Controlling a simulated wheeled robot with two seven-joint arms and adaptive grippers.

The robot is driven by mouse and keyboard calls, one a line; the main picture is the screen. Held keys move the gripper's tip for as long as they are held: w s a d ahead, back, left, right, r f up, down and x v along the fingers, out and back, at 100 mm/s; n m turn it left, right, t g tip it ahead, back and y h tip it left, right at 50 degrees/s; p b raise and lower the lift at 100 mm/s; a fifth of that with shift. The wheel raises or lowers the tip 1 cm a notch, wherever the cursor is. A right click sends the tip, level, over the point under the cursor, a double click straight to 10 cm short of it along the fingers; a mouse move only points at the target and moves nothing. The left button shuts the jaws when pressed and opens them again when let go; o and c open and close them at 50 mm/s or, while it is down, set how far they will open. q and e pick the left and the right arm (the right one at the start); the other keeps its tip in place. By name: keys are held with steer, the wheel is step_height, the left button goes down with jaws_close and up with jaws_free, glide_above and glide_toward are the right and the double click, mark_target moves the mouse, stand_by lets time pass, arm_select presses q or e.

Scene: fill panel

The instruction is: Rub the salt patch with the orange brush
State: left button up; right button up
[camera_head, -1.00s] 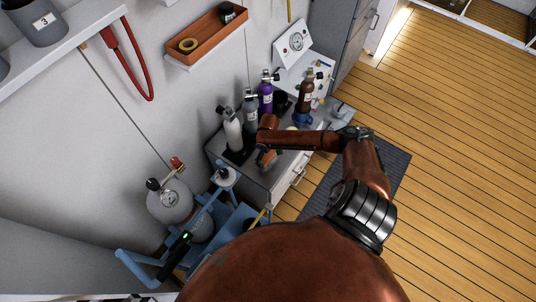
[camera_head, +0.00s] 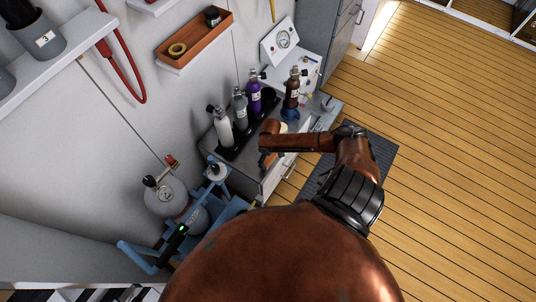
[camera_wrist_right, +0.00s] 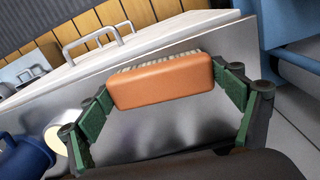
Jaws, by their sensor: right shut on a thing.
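The orange brush (camera_wrist_right: 160,82) is between the green-padded fingers of my right gripper (camera_wrist_right: 165,95) in the right wrist view, its pale bristles facing the grey bench top. I cannot tell whether the bristles touch the surface. In the head view my right gripper (camera_head: 267,160) is over the front part of the bench (camera_head: 242,169), and small and partly hidden by my own arm. I cannot make out the salt patch in either view. My left gripper is not in view.
White, grey, purple and brown bottles (camera_head: 254,92) stand along the back of the bench. A grey cylinder (camera_head: 165,196) and blue frame (camera_head: 140,258) stand left of it. A gauge panel (camera_head: 281,40) is at the back. The wooden floor (camera_head: 450,150) to the right is clear.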

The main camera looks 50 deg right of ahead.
mark_target(254, 147)
steer(key=shift+d, duration=0.9)
steer(key=shift+w+a+b, duration=0.2)
steer(key=shift+w+b, duration=0.45)
steer(key=shift+w, duration=1.35)
steer(key=shift+w+a+b, duration=0.15)
steer(key=shift+w+b, duration=0.45)
steer(key=shift+w, duration=1.35)
steer(key=shift+w+a+f+b, duration=0.1)
steer(key=shift+w+b, duration=0.3)
steer(key=shift+w, duration=0.45)
steer(key=shift+w+a+f+b, duration=0.1)
steer(key=shift+w+b, duration=0.3)
steer(key=shift+w, duration=0.45)
steer(key=shift+r, duration=0.1)
step_height(254, 147, up, 4)
steer(key=p, duration=0.4)
steer(key=shift+w+r, duration=0.1)
steer(key=shift+r, duration=0.15)
steer(key=shift+r+p, duration=0.75)
steer(key=shift+p, duration=0.05)
